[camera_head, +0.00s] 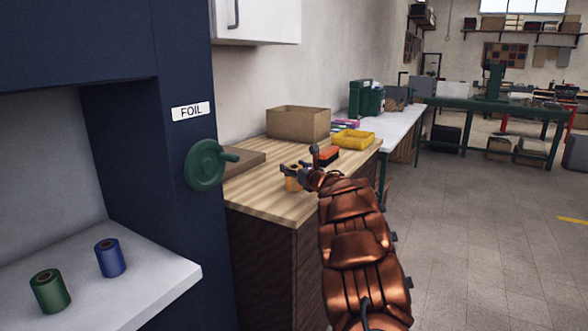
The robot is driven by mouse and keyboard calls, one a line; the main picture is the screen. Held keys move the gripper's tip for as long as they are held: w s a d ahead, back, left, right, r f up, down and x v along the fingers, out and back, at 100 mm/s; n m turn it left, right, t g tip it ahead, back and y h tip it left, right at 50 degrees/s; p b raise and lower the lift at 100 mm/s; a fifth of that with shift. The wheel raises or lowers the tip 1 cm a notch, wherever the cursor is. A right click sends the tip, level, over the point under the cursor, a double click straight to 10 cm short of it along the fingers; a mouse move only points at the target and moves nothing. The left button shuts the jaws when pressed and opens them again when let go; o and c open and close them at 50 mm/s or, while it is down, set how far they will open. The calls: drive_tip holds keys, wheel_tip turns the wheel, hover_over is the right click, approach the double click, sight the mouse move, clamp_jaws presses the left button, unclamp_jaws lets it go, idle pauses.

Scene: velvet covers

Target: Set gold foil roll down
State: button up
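The gold foil roll (293,184) is a small yellow-gold cylinder over the wooden counter top. My gripper (293,171) is at the roll's upper part, with its dark fingers around it, and looks shut on it. The fingers hide part of the roll. I cannot tell whether its lower end touches the counter (262,205). My copper-coloured arm reaches in from the lower right.
An orange-red brush-like item (327,156), a yellow tray (353,139) and a cardboard box (298,124) stand behind on the counter. Green (50,291) and blue (110,258) rolls stand on a white shelf (150,283). A green hand wheel (206,165) juts out from the blue cabinet. The counter's front left is clear.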

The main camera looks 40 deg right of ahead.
drive_tip(key=shift+o, duration=1.3)
drive_tip(key=shift+r, duration=0.15)
drive_tip(key=s, duration=0.4)
drive_tip(key=s+a, duration=0.1)
drive_tip(key=s, duration=0.3)
drive_tip(key=s+a, duration=0.1)
drive_tip(key=s, duration=0.2)
drive_tip(key=shift+s+a+b, duration=0.2)
drive_tip(key=shift+s+b, duration=0.15)
drive_tip(key=shift+s, duration=0.05)
